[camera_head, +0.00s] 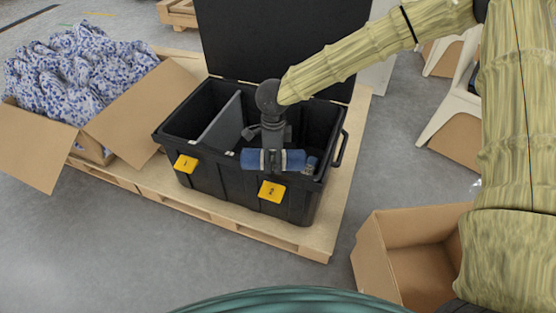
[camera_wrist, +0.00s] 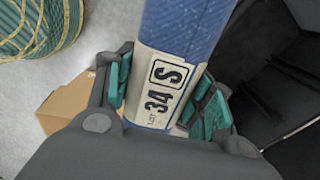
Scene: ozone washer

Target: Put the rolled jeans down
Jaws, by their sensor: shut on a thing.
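The rolled jeans (camera_head: 294,160) are a blue roll with a pale band, held level at the front wall of a black bin (camera_head: 246,183), over its right compartment. My gripper (camera_head: 272,155) points down and is shut on the roll around its middle. In the wrist view the roll (camera_wrist: 185,30) lies between the green-padded fingers (camera_wrist: 165,95), with a cream label (camera_wrist: 160,90) reading "34 S". Whether the roll touches the bin is not clear. The bin has a grey divider (camera_head: 220,125) and two yellow tags; its black lid stands open behind. The compartment floor is mostly hidden.
The bin stands on a wooden pallet (camera_head: 310,240). An open carton (camera_head: 120,120) heaped with blue-and-white patterned cloth (camera_head: 80,75) is at the left. An open, seemingly empty carton (camera_head: 415,240) is at the lower right. White chairs (camera_head: 452,100) stand behind my arm. Grey floor is clear at front left.

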